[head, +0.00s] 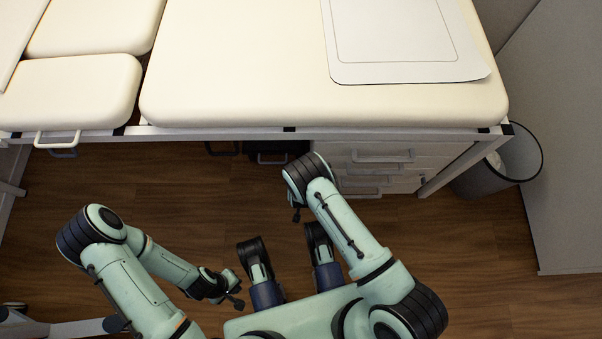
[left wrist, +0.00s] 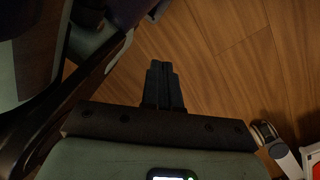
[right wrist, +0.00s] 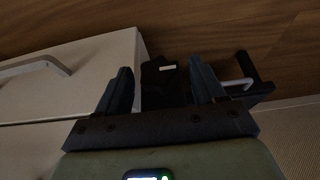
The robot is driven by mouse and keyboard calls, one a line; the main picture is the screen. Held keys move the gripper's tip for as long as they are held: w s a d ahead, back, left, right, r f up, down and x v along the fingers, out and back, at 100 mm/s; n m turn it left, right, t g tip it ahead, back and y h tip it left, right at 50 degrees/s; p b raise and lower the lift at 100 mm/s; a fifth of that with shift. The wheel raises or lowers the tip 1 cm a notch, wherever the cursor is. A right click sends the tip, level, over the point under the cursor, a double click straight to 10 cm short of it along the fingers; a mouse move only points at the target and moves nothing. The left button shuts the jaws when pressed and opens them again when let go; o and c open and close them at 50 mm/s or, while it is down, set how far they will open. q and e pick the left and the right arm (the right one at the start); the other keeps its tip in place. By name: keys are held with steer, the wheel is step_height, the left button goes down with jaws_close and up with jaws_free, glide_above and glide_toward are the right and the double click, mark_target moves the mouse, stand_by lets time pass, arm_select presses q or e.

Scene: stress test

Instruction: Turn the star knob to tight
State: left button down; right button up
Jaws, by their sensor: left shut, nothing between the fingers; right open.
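I cannot make out a star knob in any view. My left gripper (head: 236,297) is low over the wooden floor, left of my body in the head view. In the left wrist view its two dark fingers (left wrist: 161,66) are together with nothing between them. My right gripper (head: 297,213) is near the front of the drawer unit, mostly hidden by its own arm in the head view. In the right wrist view its fingers (right wrist: 163,88) are apart. A dark part with a small pale label (right wrist: 168,68) shows in line with the gap; I cannot tell whether it lies beyond the fingers.
A cream padded table (head: 300,105) spans the back, with a flat pad (head: 400,73) on top. A wall panel (head: 570,200) is at right. Wooden floor (head: 170,185) is open in front.

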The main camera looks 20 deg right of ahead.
steer(key=c, duration=1.1)
steer(key=shift+o, duration=0.2)
